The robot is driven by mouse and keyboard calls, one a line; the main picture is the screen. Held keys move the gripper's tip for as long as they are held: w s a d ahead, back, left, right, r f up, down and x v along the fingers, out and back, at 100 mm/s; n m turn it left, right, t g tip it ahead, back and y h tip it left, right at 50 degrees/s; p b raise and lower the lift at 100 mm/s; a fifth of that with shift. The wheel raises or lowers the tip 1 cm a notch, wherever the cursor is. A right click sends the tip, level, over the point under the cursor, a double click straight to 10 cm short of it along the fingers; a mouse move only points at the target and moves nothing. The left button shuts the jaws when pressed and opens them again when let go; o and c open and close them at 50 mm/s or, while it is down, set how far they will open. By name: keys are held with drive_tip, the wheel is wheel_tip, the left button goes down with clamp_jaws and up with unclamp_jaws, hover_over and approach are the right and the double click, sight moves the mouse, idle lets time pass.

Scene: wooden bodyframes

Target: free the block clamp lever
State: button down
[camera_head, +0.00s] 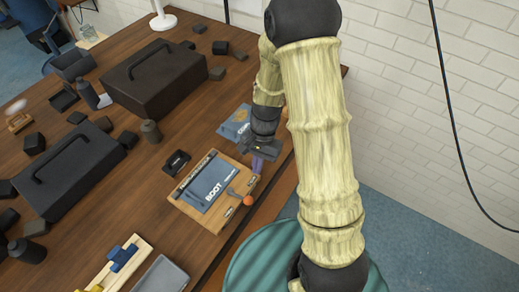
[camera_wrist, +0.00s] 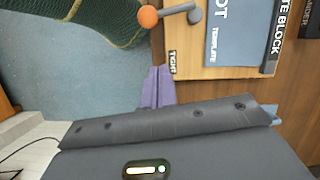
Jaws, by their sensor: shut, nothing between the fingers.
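The clamp lever is a short grey lever (camera_head: 234,192) with an orange ball knob (camera_head: 248,200), at the front right part of a light wooden board (camera_head: 181,205). In the wrist view the orange knob (camera_wrist: 147,17) sticks out past the board's edge, and the grey lever (camera_wrist: 176,11) runs right from it to a round pivot. A blue-grey plate (camera_head: 207,185) marked BOOT TEMPLATE lies on the board. My gripper (camera_head: 257,165) has purple fingers pressed together and empty, near the board's right end. In the wrist view the fingers (camera_wrist: 158,85) are beside the board's TIGHT label, apart from the knob.
A black tray (camera_head: 176,162) and a blue packet (camera_head: 234,127) lie near the board. Black toolboxes (camera_head: 155,78) and several dark blocks fill the table's left side. A green ribbed round thing (camera_head: 262,262) stands beside the table's front edge. Floor shows past that edge.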

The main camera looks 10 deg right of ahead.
drive_tip(key=v, duration=0.6)
drive_tip(key=shift+d+b, duration=0.3)
drive_tip(key=shift+b, duration=0.1)
drive_tip(key=s+d+r+n+t+h, duration=0.2)
drive_tip(key=s+d+r+n+t, duration=0.3)
drive_tip(key=s+r+n, duration=0.2)
drive_tip(key=shift+r, duration=0.2)
